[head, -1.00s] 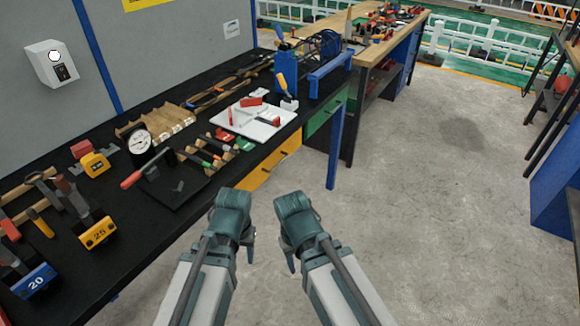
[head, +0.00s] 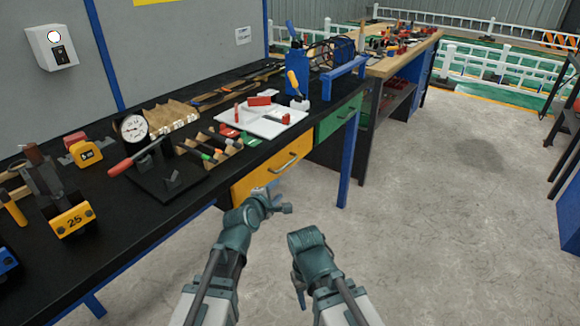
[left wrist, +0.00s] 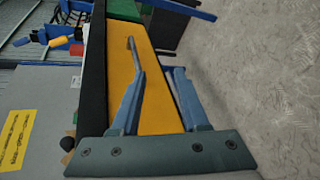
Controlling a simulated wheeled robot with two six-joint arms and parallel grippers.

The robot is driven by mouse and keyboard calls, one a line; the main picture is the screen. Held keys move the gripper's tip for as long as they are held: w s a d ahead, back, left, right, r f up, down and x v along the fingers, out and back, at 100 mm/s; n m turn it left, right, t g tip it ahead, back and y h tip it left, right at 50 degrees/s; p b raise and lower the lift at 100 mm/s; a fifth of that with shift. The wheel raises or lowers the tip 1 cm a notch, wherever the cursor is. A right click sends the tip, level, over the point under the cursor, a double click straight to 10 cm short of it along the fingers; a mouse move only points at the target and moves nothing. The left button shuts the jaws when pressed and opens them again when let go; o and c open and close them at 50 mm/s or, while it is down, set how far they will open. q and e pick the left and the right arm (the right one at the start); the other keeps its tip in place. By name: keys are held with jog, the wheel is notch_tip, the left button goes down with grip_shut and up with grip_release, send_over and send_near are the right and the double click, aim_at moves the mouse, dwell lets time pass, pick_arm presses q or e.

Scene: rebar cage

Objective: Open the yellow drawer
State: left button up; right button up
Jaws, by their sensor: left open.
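The yellow drawer (head: 262,178) is under the black workbench top and is shut, with a silver bar handle (head: 287,162) on its front. My left gripper (head: 279,199) is in front of the drawer's lower part, below and a little left of the handle. In the left wrist view the yellow drawer front (left wrist: 145,85) fills the middle, with the handle (left wrist: 133,58) beyond the fingers. The left gripper (left wrist: 158,100) is open and empty, its blue fingers apart. My right gripper (head: 299,290) hangs over the floor; its jaws are too unclear to judge.
A green drawer (head: 335,118) sits right of the yellow one, with a blue bench leg (head: 347,165) nearby. The black bench top (head: 110,215) holds a dial gauge, white tray and several tools. The floor (head: 440,220) to the right is clear.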

aim_at(288, 165)
pick_arm(q)
jog(key=w+d+n+b, duration=0.1)
jog(key=w, duration=0.3)
jog(key=w+d+n+t+b, duration=0.1)
jog(key=w+d, duration=0.1)
jog(key=w, duration=0.3)
jog(key=w+d+n+t+b, duration=0.1)
jog(key=w, duration=0.4)
jog(key=shift+w+d, duration=0.15)
grip_shut()
dwell(1.4)
